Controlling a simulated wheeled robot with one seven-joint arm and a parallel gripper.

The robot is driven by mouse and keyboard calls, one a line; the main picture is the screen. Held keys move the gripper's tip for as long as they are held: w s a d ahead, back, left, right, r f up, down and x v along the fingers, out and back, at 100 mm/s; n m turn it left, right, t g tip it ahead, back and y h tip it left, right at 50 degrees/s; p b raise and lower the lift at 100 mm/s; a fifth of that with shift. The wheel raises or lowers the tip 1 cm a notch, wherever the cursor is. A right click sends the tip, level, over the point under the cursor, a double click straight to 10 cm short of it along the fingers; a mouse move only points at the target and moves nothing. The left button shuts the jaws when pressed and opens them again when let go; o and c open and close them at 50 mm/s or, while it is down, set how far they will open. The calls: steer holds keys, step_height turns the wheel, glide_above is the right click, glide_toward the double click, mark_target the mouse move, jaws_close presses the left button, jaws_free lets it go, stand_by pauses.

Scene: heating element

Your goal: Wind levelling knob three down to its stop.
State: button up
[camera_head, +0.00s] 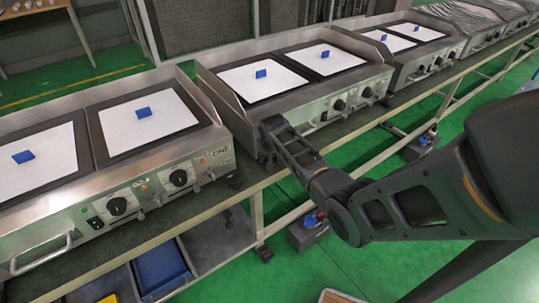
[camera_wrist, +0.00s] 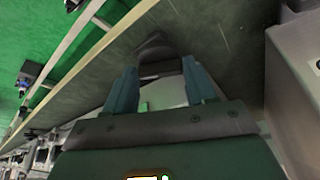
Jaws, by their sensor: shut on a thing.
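My gripper (camera_wrist: 161,72) is shut on a dark, rounded knob (camera_wrist: 154,50) in the wrist view. Its two teal fingers stand on either side of the knob, and its lower part is hidden between them. In the head view my arm reaches to the front left corner of the middle griddle (camera_head: 228,89). There my wrist hides the gripper's fingers and the held knob. Any number on the knob and the gap to its stop do not show.
A second griddle (camera_head: 60,213) stands to the left, with a black foot (camera_head: 236,180) near its right corner. More griddles continue to the right along the bench (camera_head: 130,245). Blue blocks sit on the white plates. Green floor lies in front.

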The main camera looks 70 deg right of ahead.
steer(key=shift+s+d+n+t+y+p, duration=0.15)
steer(key=shift+n+t+y, duration=0.2)
steer(key=shift+n, duration=0.95)
steer(key=shift+n+t+y+p, duration=0.2)
steer(key=shift+n+t, duration=0.25)
steer(key=shift+n, duration=0.85)
steer(key=o, duration=1)
steer(key=shift+o, duration=0.2)
steer(key=shift+r, duration=0.1)
steer(key=v, duration=0.7)
steer(key=shift+s+r+p, duration=0.15)
steer(key=shift+r+p, duration=0.15)
